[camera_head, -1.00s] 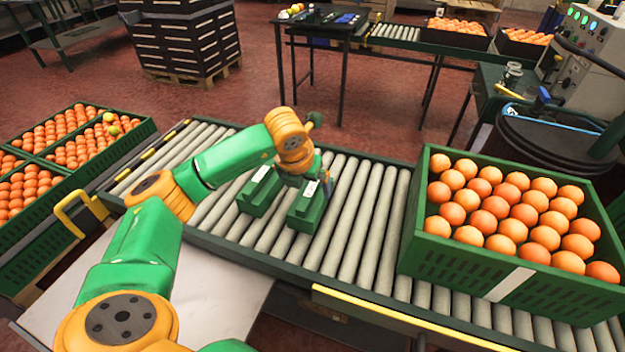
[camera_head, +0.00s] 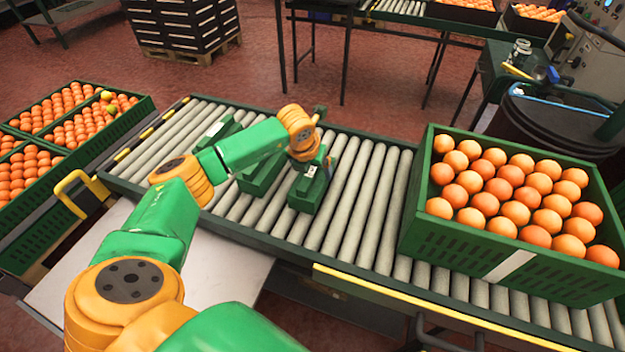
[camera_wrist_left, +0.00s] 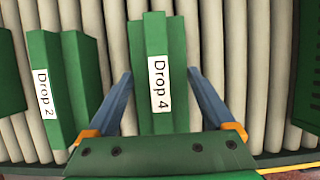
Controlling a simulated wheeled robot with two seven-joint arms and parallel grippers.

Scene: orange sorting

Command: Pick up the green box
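A small green box labelled "Drop 4" (camera_head: 309,191) lies on the roller conveyor, and it fills the middle of the left wrist view (camera_wrist_left: 157,50). My left gripper (camera_wrist_left: 159,76) is open over it, one finger on each side, with rollers showing between box and fingers. In the head view the left gripper (camera_head: 316,163) hides the far end of this box. A second green box, "Drop 2" (camera_wrist_left: 65,85), lies to its left, also seen in the head view (camera_head: 262,174). My right gripper is out of view.
Another small green box (camera_head: 218,130) lies farther left, partly behind my arm. A large green crate (camera_head: 450,248) of oranges stands on the rollers (camera_head: 362,200) at right. Crates of oranges (camera_head: 75,183) stand at left. Bare rollers lie between the boxes and the large crate.

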